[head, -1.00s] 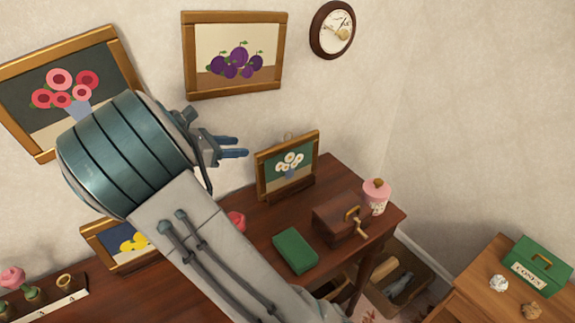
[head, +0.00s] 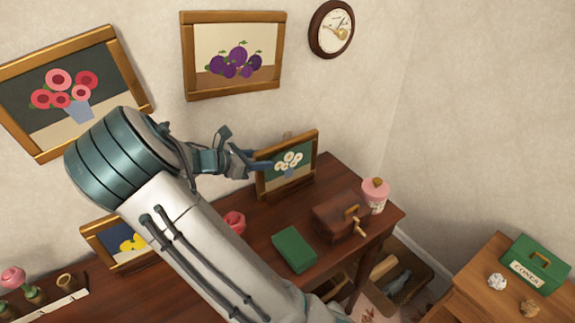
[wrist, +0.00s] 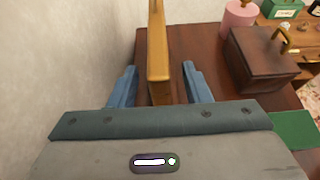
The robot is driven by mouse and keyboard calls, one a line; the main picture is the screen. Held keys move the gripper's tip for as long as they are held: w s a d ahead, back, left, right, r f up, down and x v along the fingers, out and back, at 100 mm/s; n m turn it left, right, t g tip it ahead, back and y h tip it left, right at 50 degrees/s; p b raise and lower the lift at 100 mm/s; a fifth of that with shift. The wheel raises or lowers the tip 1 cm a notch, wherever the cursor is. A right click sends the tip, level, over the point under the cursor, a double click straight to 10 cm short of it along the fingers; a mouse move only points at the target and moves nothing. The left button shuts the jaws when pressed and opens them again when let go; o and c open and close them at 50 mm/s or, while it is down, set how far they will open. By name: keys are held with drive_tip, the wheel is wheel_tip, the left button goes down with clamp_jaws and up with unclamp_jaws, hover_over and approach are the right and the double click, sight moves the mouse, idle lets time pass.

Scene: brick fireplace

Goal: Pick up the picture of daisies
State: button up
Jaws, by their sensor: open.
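The picture of daisies (head: 287,172) has a wooden frame and white flowers on a dark green ground. It stands upright on the dark wooden table near the wall. My gripper (head: 262,166) is at its left edge in the head view. In the wrist view, the picture's frame (wrist: 158,60) shows edge-on between the two blue fingers of my gripper (wrist: 158,86). The fingers are open, one on each side of the frame, with a visible gap on both sides.
A brown box with a handle (head: 340,215), a pink jar (head: 375,196) and a green book (head: 294,249) are on the table (head: 250,232). The wall (wrist: 70,50) is close on the left in the wrist view. A purple fruit picture (head: 233,55) hangs above.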

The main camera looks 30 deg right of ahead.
clamp_jaws()
drive_tip(key=shift+r, duration=0.1)
